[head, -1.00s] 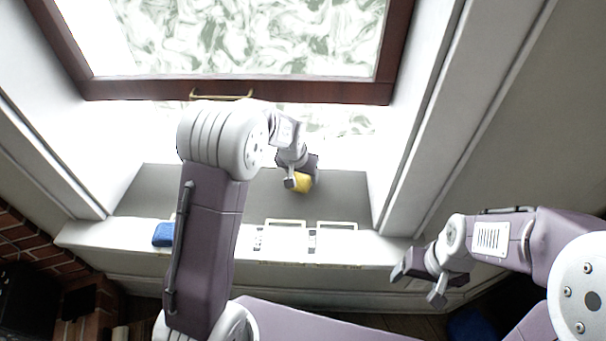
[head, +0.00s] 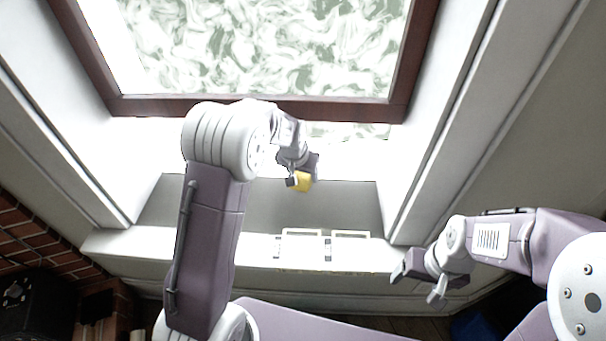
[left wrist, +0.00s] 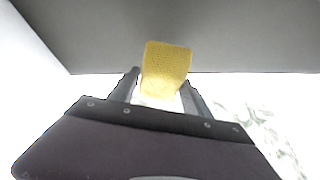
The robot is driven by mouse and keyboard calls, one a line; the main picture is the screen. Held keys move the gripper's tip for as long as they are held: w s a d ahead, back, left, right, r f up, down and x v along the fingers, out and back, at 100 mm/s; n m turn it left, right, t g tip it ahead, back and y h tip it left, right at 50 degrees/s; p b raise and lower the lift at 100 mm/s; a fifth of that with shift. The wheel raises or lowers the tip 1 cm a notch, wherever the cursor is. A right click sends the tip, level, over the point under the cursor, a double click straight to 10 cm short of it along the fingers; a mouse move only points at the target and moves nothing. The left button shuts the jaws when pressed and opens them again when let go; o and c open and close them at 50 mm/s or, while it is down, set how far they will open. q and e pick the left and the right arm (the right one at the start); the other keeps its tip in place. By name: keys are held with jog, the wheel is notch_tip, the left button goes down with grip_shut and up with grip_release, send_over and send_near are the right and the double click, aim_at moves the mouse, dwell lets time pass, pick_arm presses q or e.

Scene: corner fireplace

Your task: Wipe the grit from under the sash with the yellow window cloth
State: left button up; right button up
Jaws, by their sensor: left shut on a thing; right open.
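The yellow window cloth (head: 303,182) is in my left gripper (head: 300,178), which is shut on it over the grey sill at the foot of the window. In the left wrist view the yellow cloth (left wrist: 166,66) sticks out between the two fingers, in front of a grey surface. The brown-framed sash (head: 262,108) stands raised above a bright gap. I cannot make out any grit in either view. My right gripper (head: 440,280) is open and empty, at the lower right in front of the sill.
Two pale rectangular frames (head: 303,232) lie on the white front ledge (head: 145,240). White window reveals (head: 450,130) close in on both sides. A brick fireplace (head: 40,240) and a black box-like object (head: 35,305) are at the lower left. A dark blue item lies low at the right.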

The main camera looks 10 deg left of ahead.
pick_arm(q)
jog(key=shift+r+p, duration=1.05)
jog(key=shift+r, duration=0.45)
jog(key=shift+f, duration=0.1)
jog(key=shift+s, duration=0.1)
